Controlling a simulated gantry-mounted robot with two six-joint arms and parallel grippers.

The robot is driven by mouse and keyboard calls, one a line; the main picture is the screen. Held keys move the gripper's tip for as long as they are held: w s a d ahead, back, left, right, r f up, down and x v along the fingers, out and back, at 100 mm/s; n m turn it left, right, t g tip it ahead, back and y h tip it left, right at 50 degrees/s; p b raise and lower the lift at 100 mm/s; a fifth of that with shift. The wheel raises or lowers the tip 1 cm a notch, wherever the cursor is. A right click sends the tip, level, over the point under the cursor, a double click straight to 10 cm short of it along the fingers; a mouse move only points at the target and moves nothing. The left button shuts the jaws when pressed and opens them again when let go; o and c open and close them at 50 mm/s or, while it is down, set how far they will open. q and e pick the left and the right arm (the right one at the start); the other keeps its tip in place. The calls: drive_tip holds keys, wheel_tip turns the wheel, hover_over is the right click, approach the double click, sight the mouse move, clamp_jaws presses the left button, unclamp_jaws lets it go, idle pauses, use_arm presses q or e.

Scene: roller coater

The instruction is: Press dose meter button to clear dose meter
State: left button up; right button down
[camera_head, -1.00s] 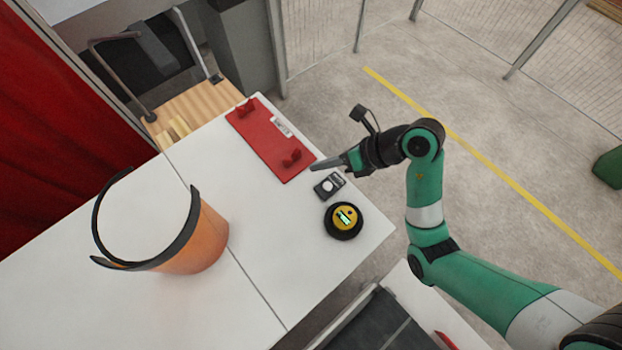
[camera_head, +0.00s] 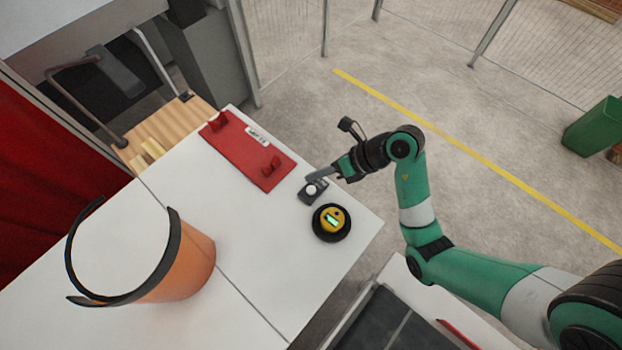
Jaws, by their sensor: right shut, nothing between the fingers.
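A round yellow meter (camera_head: 332,222) with a lit green display sits in a black round base on the white table, near its right corner. Just behind it lies a small dark grey box (camera_head: 306,198) with a round white button (camera_head: 312,190) on top. I cannot tell which of the two is the dose meter. My right gripper (camera_head: 309,178) is shut and empty. Its tips are at the back edge of the small box, close to the white button; whether they touch it I cannot tell. My left gripper is not in view.
A red plate with two red brackets (camera_head: 245,150) lies at the back of the white table (camera_head: 255,255). An orange cylinder with a black curved rim (camera_head: 185,262) stands on the left. A dark-topped unit (camera_head: 385,325) is at the front. The table's middle is clear.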

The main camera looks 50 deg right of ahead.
drive_tip(key=b, duration=0.4)
hover_over(316, 191)
wheel_tip(316, 191, down, 5)
drive_tip(key=shift+a+r, duration=0.1)
drive_tip(key=shift+f, duration=0.4)
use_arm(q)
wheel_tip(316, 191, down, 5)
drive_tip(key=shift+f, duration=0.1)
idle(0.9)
use_arm(e)
drive_tip(key=shift+f, duration=0.4)
drive_tip(key=shift+f, duration=0.45)
idle(0.5)
use_arm(q)
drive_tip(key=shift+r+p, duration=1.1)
drive_tip(key=shift+p, duration=0.1)
use_arm(e)
drive_tip(key=shift+r, duration=0.85)
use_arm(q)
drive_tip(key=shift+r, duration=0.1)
use_arm(e)
drive_tip(key=shift+r, duration=0.1)
